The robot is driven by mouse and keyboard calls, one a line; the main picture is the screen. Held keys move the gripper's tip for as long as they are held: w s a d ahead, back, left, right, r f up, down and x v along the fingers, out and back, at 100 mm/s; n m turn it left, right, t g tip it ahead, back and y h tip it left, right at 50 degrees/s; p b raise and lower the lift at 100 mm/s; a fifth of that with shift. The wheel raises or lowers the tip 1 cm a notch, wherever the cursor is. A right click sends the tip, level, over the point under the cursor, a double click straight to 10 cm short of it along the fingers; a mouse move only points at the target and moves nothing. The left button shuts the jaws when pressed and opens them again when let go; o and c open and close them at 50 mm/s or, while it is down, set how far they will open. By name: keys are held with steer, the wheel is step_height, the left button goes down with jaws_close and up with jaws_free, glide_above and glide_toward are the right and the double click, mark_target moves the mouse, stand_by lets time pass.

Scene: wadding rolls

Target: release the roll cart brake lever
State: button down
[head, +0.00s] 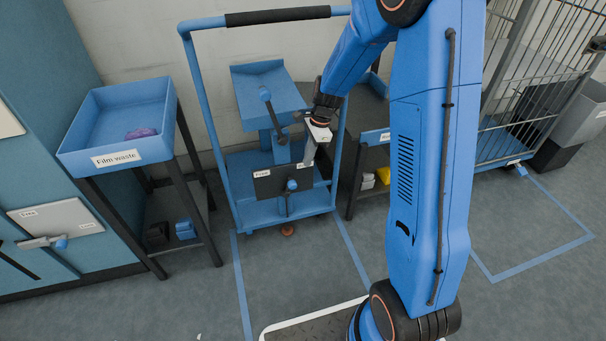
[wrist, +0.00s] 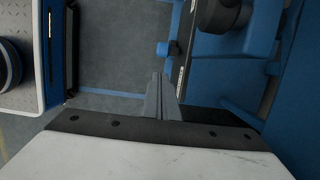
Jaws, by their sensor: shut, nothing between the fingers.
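The blue roll cart (head: 228,165) stands in the middle of the head view, inside a blue floor outline. Low on its front is a dark plate (head: 268,186) with white labels; one seems to read "Free", the other is partly hidden by my gripper. A lever with a blue knob (head: 291,185) stands in front of this plate; the knob also shows in the wrist view (wrist: 167,48). My gripper (head: 309,158) is shut and empty. It points down just above and right of the knob, apart from it. In the wrist view the closed fingers (wrist: 158,90) sit below the knob.
A dark-knobbed arm (head: 266,95) rises on the cart above the plate. A film waste tray (head: 122,116) on a stand is at left, a dark shelf unit (head: 369,155) close at right. A wire cage (head: 520,70) stands far right. Floor before the cart is clear.

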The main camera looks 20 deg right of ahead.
mark_target(287, 178)
steer(key=x, duration=1)
steer(key=shift+a+r, duration=0.25)
steer(key=shift+a, duration=0.75)
steer(key=shift+a+r, duration=0.3)
steer(key=shift+a, duration=0.65)
steer(key=shift+a+r, duration=0.25)
steer(key=shift+a, duration=0.75)
steer(key=v, duration=1.7)
steer(key=shift+r, duration=0.2)
steer(key=shift+s+d+r, duration=0.1)
steer(key=shift+d, duration=0.05)
